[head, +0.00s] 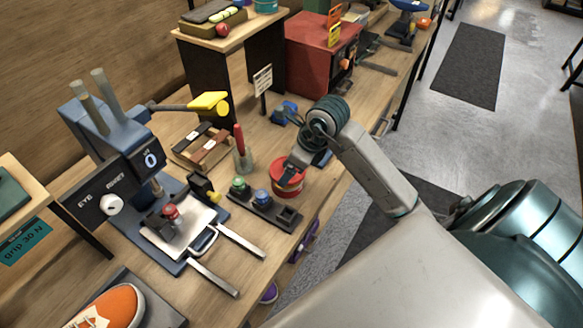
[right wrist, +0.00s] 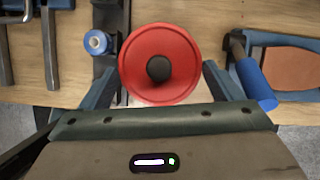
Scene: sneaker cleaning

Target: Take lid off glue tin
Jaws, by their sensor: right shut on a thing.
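The red glue tin (head: 287,191) stands on the bench near its front edge, right of the small pots. Its round red lid (right wrist: 160,50) with a dark centre knob fills the middle of the right wrist view. My right gripper (head: 291,168) comes down over the tin from above and is shut on the lid, one finger at each side of its rim. In the right wrist view the right gripper (right wrist: 160,82) reaches around the near half of the lid. I cannot tell whether the lid sits on the tin or is slightly raised. My left gripper is out of view.
A dark holder (head: 267,210) with green and blue-topped pots stands close left of the tin. A glass with a red-handled tool (head: 242,155) is behind it. The blue eyelet press (head: 120,150) stands further left. An orange sneaker (head: 112,306) lies at the lower left.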

